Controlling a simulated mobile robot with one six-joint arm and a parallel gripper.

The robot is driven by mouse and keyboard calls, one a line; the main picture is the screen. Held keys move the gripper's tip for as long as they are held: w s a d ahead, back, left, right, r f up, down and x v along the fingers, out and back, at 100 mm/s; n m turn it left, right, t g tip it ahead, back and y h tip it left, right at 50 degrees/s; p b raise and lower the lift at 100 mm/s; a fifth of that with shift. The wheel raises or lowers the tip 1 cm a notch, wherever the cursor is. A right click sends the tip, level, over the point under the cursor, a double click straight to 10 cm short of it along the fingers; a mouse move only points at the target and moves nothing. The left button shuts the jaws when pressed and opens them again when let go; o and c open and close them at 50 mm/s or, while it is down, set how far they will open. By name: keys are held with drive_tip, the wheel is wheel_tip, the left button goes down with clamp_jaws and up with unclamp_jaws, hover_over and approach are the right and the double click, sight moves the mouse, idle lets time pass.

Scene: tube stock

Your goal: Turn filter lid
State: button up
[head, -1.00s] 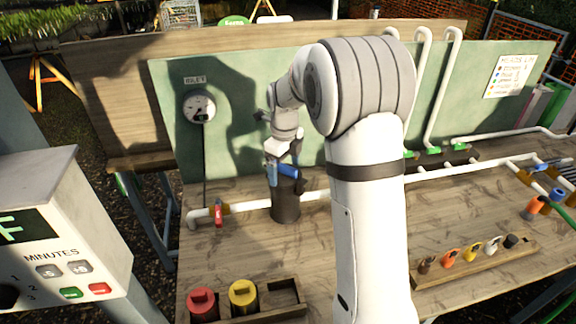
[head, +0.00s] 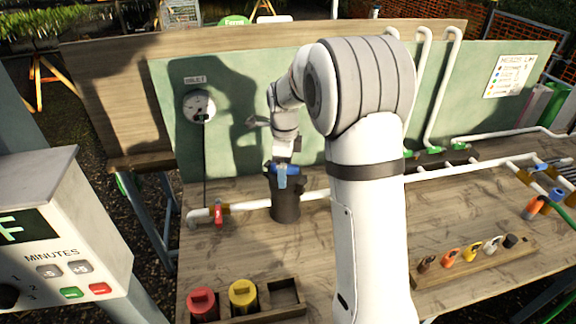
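The filter is a dark upright cylinder (head: 286,205) on the white pipe, left of the middle of the bench. Its blue lid (head: 292,169) shows at the top, partly covered by my gripper. My gripper (head: 282,170) points down at the lid from above, and a light blue piece hangs in front of the lid's near side. I cannot tell whether that piece belongs to the lid or to a finger. The fingertips are too small and overlapped to show whether they are closed.
A red-handled valve (head: 218,213) sits on the pipe left of the filter. A gauge (head: 199,106) is on the green panel behind. A wooden rack (head: 262,315) with red and yellow canisters is at the front. My large arm link blocks the bench right of the filter.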

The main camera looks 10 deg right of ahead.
drive_tip(key=n, duration=0.2)
drive_tip(key=shift+n, duration=0.3)
drive_tip(key=o, duration=0.8)
drive_tip(key=shift+o, duration=0.2)
